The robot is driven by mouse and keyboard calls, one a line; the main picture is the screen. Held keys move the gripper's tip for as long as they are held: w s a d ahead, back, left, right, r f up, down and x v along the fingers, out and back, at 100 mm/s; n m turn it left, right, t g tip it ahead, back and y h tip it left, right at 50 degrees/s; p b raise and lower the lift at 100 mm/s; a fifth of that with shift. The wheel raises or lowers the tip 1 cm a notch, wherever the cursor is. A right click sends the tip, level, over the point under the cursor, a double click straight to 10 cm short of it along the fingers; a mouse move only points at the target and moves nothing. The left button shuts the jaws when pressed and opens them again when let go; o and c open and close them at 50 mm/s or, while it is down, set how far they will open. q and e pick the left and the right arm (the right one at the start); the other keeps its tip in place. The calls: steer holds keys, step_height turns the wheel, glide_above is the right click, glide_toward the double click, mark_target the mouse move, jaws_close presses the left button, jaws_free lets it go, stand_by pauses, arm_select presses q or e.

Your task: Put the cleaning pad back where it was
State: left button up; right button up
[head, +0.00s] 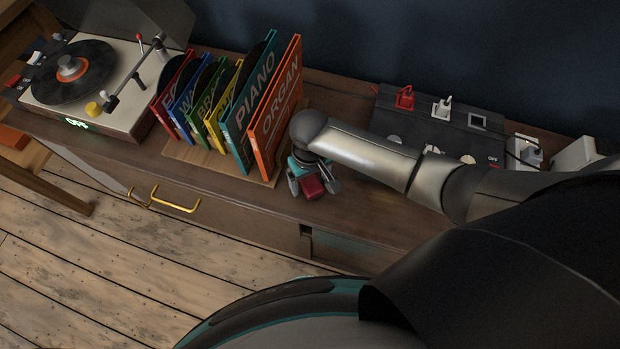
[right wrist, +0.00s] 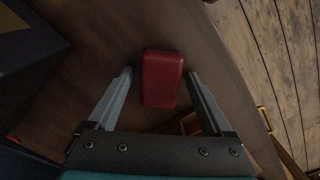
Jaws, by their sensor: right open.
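The cleaning pad (right wrist: 161,80) is a small dark red block with rounded edges. It lies on the brown wooden cabinet top, and it also shows in the head view (head: 312,187), partly covered by my gripper. My right gripper (head: 314,190) is directly above it, pointing down. In the right wrist view the two open fingers (right wrist: 160,75) stand on either side of the pad, with a gap on both sides. My left gripper is not in view.
The cabinet top (head: 225,172) carries a record player (head: 125,110) at left, a rack of upright record sleeves (head: 270,105) just left of my gripper, and a dark switch box (head: 440,122) behind my arm. The cabinet's front edge is close to the pad.

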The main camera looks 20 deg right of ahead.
mark_target(310, 181)
step_height(310, 181, up, 12)
steer(key=p, duration=0.4)
steer(key=shift+r, duration=0.2)
